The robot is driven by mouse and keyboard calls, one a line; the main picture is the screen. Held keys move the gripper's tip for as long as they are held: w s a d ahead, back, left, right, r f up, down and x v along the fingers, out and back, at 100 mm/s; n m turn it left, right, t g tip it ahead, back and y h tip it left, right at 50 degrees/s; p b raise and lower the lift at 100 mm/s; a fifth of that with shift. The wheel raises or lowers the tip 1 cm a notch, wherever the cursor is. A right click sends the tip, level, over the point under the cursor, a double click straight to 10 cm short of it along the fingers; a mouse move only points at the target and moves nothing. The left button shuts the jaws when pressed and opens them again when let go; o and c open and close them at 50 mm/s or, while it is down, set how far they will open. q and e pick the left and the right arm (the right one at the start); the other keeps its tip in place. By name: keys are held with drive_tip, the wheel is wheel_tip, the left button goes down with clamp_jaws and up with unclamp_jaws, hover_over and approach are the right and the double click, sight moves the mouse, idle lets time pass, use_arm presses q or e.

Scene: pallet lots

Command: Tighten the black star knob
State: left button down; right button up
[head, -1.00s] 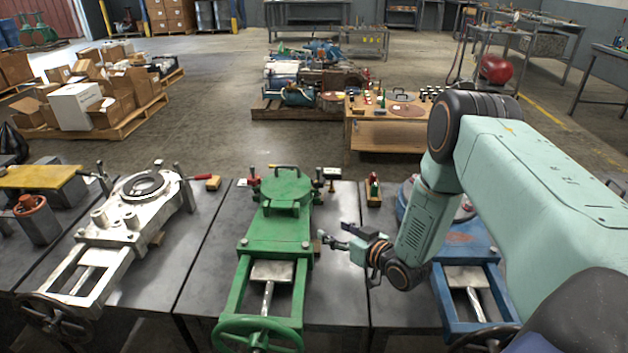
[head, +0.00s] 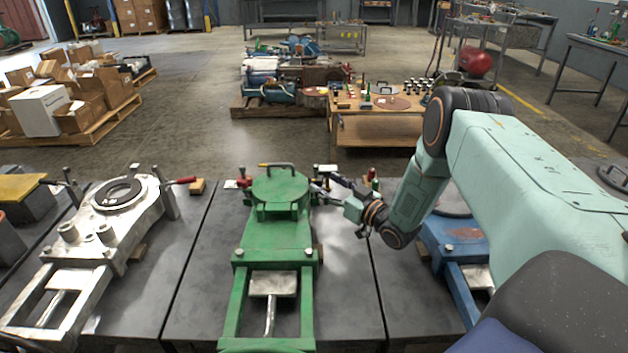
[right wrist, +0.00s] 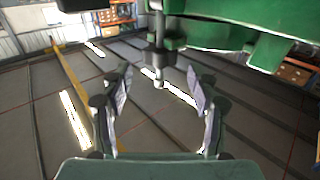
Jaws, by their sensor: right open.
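The green machine (head: 275,235) stands on the middle table in the head view, with a round handled lid at its far end. My right gripper (head: 322,187) is at the right side of that lid, close to the small dark and red fittings (head: 328,169) there. In the right wrist view my right gripper (right wrist: 160,85) is open, with both fingers apart. My left gripper is out of view.
A silver machine (head: 105,215) stands on the left table and a blue one (head: 452,240) on the right, partly behind my right arm. A wooden bench (head: 375,128) and a loaded pallet (head: 280,108) stand farther back. Bare tabletop lies right of the green machine.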

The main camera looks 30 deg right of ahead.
sight(321, 182)
drive_tip(key=w, duration=0.2)
drive_tip(key=w+b, duration=0.1)
drive_tip(key=shift+w+a+f, duration=0.3)
drive_tip(key=shift+w+a, duration=0.05)
drive_tip(key=shift+w, duration=0.05)
drive_tip(key=shift+w+a, duration=0.1)
drive_tip(key=shift+w, duration=0.2)
drive_tip(key=shift+r, duration=0.25)
drive_tip(key=shift+f, duration=0.1)
drive_tip(key=shift+w, duration=0.15)
drive_tip(key=c, duration=1.2)
